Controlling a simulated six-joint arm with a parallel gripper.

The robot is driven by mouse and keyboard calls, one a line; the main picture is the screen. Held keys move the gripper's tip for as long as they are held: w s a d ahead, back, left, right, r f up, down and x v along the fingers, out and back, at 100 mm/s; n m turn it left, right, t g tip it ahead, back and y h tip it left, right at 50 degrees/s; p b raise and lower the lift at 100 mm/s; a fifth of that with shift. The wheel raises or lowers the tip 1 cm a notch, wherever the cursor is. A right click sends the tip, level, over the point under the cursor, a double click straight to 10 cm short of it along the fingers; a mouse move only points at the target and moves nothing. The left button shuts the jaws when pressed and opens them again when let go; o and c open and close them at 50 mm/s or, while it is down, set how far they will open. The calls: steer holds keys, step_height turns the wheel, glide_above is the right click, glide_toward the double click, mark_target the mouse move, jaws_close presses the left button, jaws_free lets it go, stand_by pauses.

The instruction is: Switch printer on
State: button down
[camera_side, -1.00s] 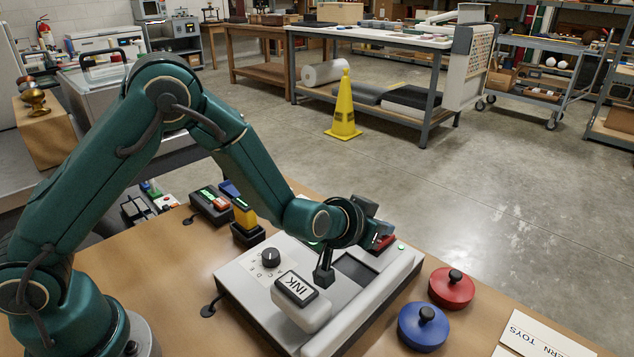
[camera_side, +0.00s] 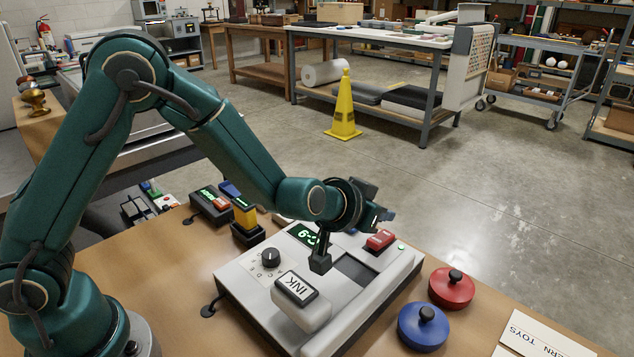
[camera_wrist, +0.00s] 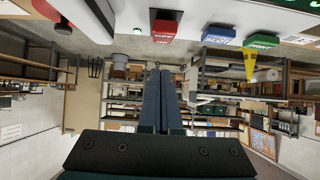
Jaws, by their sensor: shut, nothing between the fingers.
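The printer is a pale grey machine (camera_side: 238,280) on the table. A red switch (camera_side: 381,240) sits at its far right corner, beside a small lit green lamp (camera_side: 401,247). A display (camera_side: 306,236) behind my wrist glows with green characters, partly hidden. My gripper (camera_side: 388,215) is shut and empty, above the red switch and apart from it. In the wrist view the red switch (camera_wrist: 163,28) lies past the tips of my shut fingers (camera_wrist: 163,73); its lettering is too small to read surely.
The machine also bears a black dial (camera_side: 271,257) and a large INK key (camera_side: 297,288). A blue knobbed disc (camera_side: 423,328) and a red one (camera_side: 451,288) stand to its right. Small devices (camera_side: 211,205) stand behind left. A card (camera_side: 545,338) lies at the front right.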

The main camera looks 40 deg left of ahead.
steer(key=s+r, duration=0.5)
steer(key=r, duration=0.4)
steer(key=shift+s, duration=0.2)
steer(key=s+a+r+t+h, duration=0.1)
steer(key=s+a+r, duration=0.1)
steer(key=r, duration=0.3)
steer(key=s+a+r+t+h, duration=0.1)
steer(key=s+a+r, duration=0.15)
steer(key=r, duration=0.35)
steer(key=s+a+f+g+y, duration=0.1)
steer(key=s+a+f+g, duration=0.1)
steer(key=s+f, duration=0.4)
steer(key=s+a+f+g+y, duration=0.1)
steer(key=s+f+g, duration=0.4)
steer(key=s, duration=0.6)
steer(key=shift+s+a+f+g, duration=0.2)
steer(key=shift+a+f+g, duration=0.1)
steer(key=shift+a+f, duration=0.45)
